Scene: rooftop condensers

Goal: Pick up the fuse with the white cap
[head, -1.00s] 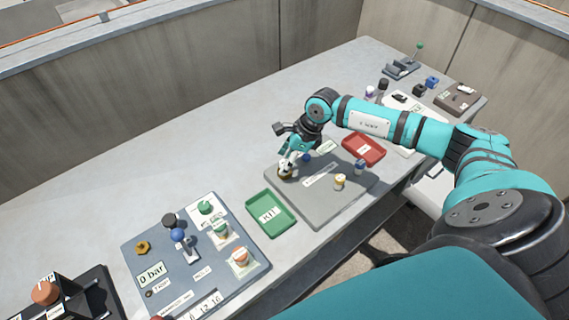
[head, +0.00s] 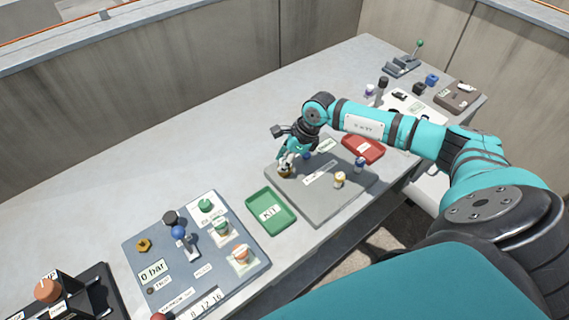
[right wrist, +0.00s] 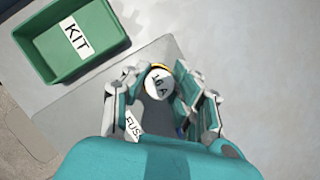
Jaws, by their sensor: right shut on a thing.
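The fuse with the white cap (right wrist: 159,83) stands near the left edge of the grey fuse mat (head: 312,205). Its cap reads "16 A" and a thin yellow rim shows at its edge. In the head view the fuse (head: 285,173) is mostly covered by the fingers. My right gripper (right wrist: 163,88) is shut on it, with a finger on either side of the cap. In the head view this gripper (head: 287,163) points down at the mat. I cannot tell whether the fuse is clear of the mat. My left gripper is not in view.
A green KIT tray (head: 252,198) lies just left of the mat, and a red tray (head: 374,156) behind it at right. A cream-capped fuse (head: 340,180) and a blue-capped one (head: 359,165) stand on the mat. A panel with knobs (head: 150,250) is at front left.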

